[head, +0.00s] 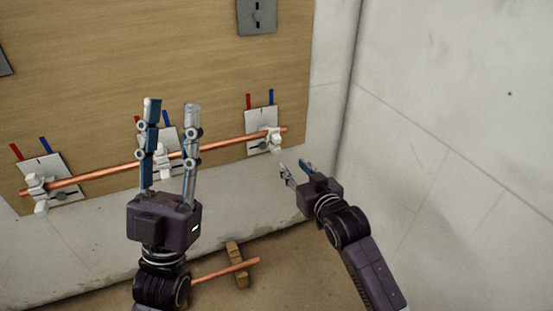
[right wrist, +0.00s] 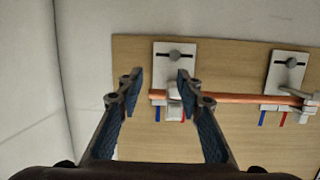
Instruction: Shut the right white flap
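In the right wrist view the flap (right wrist: 173,111) shows at the pipe's left end, beyond my fingertips. My right gripper (head: 294,170) is open and empty, below and right of the flap, apart from it; its fingers also show in the right wrist view (right wrist: 160,84). My left gripper (head: 172,106) is open, upright before the middle clip, partly hiding it.
The pipe runs across a wooden board (head: 90,80) through several clips, with the left clip (head: 37,185) at its far end. Red and blue stubs stand at each plate. A pale wall (head: 450,100) closes the right side. A loose copper pipe (head: 215,272) lies below on a wooden block (head: 237,265).

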